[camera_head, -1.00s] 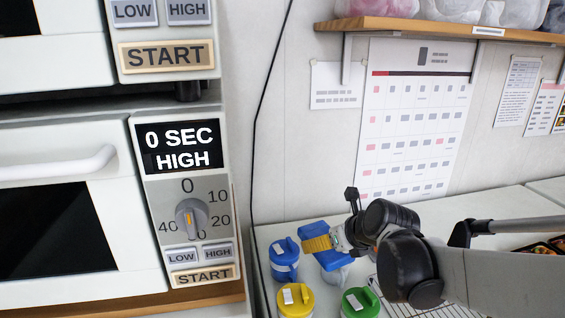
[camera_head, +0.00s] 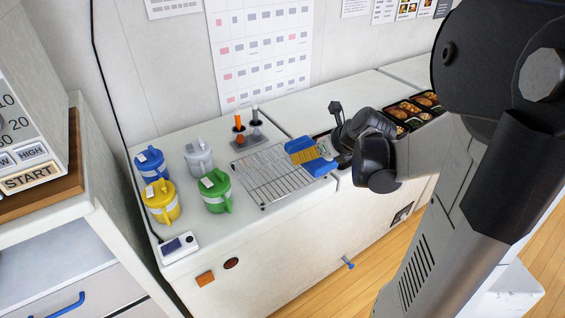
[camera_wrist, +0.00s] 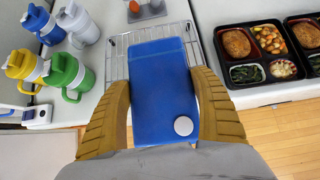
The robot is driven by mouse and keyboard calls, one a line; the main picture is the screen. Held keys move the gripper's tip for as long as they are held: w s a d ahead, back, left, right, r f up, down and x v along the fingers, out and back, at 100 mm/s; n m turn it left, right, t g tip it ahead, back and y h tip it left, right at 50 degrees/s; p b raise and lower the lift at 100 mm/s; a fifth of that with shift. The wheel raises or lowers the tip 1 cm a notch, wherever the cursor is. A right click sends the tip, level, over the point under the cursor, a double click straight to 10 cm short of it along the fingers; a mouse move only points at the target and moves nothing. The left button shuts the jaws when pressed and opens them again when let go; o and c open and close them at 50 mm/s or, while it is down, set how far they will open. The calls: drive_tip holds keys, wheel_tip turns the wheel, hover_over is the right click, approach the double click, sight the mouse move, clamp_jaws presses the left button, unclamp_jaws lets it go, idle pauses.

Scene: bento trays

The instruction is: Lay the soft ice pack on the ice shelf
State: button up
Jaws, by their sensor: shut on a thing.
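The soft ice pack (camera_wrist: 160,90) is a flat blue slab with a pale round disc near its lower corner. In the wrist view it lies between the two tan fingers of my gripper (camera_wrist: 163,112), which is shut on it. In the head view my gripper (camera_head: 308,156) holds the blue ice pack (camera_head: 318,168) at the right end of a wire rack (camera_head: 268,178) on the white counter. No label names the ice shelf; the rack may be it. The wire rack (camera_wrist: 118,45) shows behind the pack in the wrist view. I cannot tell whether pack and rack touch.
Blue (camera_head: 152,164), white (camera_head: 199,156), yellow (camera_head: 161,202) and green (camera_head: 215,191) jugs stand left of the rack. A grey holder with upright tools (camera_head: 248,140) stands behind it. Bento trays (camera_head: 408,114) lie to the right. The counter's front edge is close to the rack.

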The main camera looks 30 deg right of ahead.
drive_tip(key=shift+s+d+f, duration=0.1)
drive_tip(key=shift+s+d, duration=0.4)
drive_tip(key=shift+d, duration=0.1)
drive_tip(key=shift+d+f, duration=0.1)
drive_tip(key=shift+f, duration=0.1)
drive_tip(key=b, duration=0.5)
hover_over(279, 168)
drive_tip(key=s, duration=0.3)
wheel_tip(279, 168, down, 7)
drive_tip(key=shift+w+r, duration=0.15)
wheel_tip(279, 168, down, 4)
drive_tip(key=shift+f+b, duration=0.1)
drive_tip(key=shift+b, duration=0.85)
drive_tip(key=o, duration=1.5)
drive_tip(key=shift+c, duration=0.2)
